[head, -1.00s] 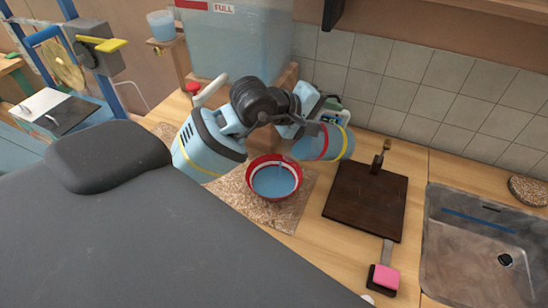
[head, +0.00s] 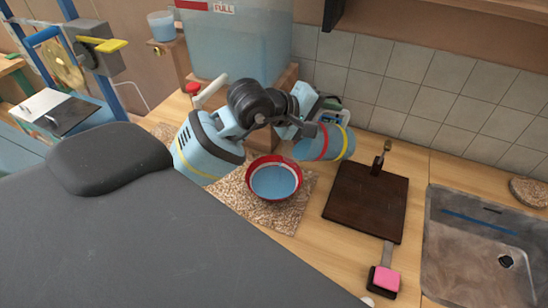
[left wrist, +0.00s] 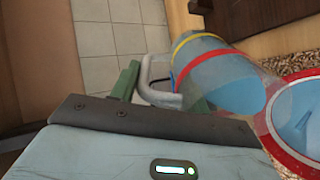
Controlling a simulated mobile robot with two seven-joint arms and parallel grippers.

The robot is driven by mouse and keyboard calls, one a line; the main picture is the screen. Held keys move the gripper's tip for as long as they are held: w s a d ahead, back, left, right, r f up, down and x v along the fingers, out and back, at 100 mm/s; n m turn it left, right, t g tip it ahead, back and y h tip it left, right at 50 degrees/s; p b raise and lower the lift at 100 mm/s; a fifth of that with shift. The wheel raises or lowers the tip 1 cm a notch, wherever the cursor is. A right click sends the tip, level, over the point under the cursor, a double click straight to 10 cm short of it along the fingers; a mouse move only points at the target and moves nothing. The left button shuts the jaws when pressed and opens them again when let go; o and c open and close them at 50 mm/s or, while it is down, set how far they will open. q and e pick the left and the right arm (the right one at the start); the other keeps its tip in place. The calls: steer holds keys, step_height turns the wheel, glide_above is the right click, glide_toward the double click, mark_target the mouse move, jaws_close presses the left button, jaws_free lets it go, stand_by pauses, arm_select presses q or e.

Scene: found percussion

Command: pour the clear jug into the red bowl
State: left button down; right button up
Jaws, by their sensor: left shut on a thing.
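The clear jug (head: 338,143) has a red and a yellow band and holds bluish liquid. It is tipped well over, its mouth facing left towards the red bowl (head: 252,190). In the left wrist view the jug (left wrist: 222,78) lies with its mouth at the rim side of the bowl (left wrist: 268,130). The bowl has a white inner band and holds blue liquid. My left gripper (head: 318,108) is shut on the jug's handle, which shows pale between the green finger pads in the left wrist view (left wrist: 155,85). My right gripper is not in view.
The bowl stands on a speckled mat (head: 235,196). A dark board (head: 365,205) lies to its right, with a pink-topped block (head: 386,279) in front and a metal sink (head: 485,245) farther right. A large tank (head: 240,50) stands behind. A small clear cup (head: 161,25) is at the back left.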

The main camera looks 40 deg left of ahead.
arm_select(q)
steer(key=shift+s+r, duration=0.2)
steer(key=shift+r, duration=0.1)
stand_by(1.1)
stand_by(0.3)
